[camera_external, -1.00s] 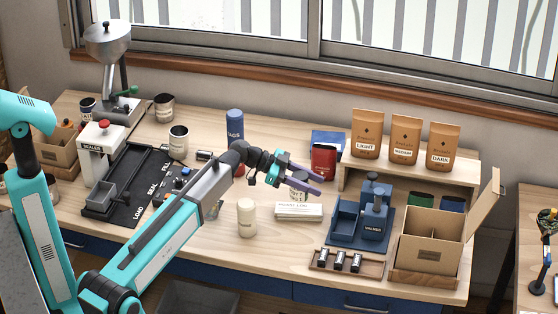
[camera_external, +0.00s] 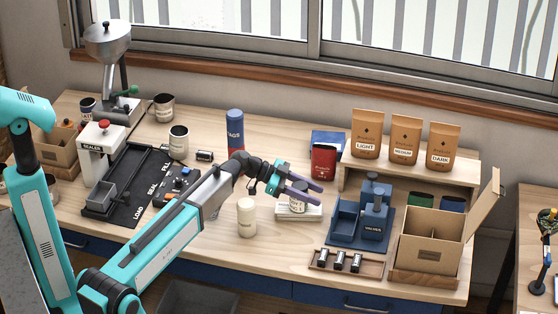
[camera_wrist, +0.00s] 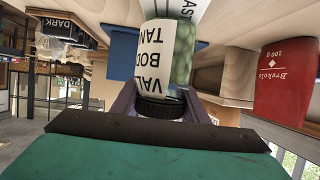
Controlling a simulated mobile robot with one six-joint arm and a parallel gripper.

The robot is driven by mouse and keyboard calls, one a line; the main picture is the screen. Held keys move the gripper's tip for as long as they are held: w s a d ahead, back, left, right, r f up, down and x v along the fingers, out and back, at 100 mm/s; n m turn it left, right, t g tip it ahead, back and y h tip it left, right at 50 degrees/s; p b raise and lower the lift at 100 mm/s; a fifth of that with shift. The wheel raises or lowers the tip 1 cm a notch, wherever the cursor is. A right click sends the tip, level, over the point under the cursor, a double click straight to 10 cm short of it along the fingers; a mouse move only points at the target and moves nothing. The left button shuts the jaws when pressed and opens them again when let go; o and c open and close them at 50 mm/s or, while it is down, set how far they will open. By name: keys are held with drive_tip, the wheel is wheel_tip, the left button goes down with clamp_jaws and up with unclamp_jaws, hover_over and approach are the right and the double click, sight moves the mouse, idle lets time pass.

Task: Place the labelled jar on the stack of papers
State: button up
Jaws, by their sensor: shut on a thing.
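The labelled jar (camera_external: 298,204) is between the purple fingers of my gripper (camera_external: 306,193). In the wrist view the jar (camera_wrist: 158,52) has a white label with black letters, a black lid and pale green beans inside. The fingers are shut around its lid end. The stack of papers (camera_external: 284,214) is a flat white block on the bench, directly beneath the jar. Part of its printed top (camera_wrist: 190,8) shows beyond the jar in the wrist view. The jar looks upright and very low over the papers; I cannot tell whether it touches them.
A cream canister (camera_external: 246,218) stands left of the papers. The blue valve holder (camera_external: 372,222) and a small wooden rack (camera_external: 322,262) are to the right. Bare bench lies in front of the papers.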

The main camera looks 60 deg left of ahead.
drive_tip(key=shift+f, duration=0.15)
drive_tip(key=o, duration=1.4)
drive_tip(key=shift+o, duration=0.2)
drive_tip(key=b+v, duration=0.3)
drive_tip(key=v, duration=0.9)
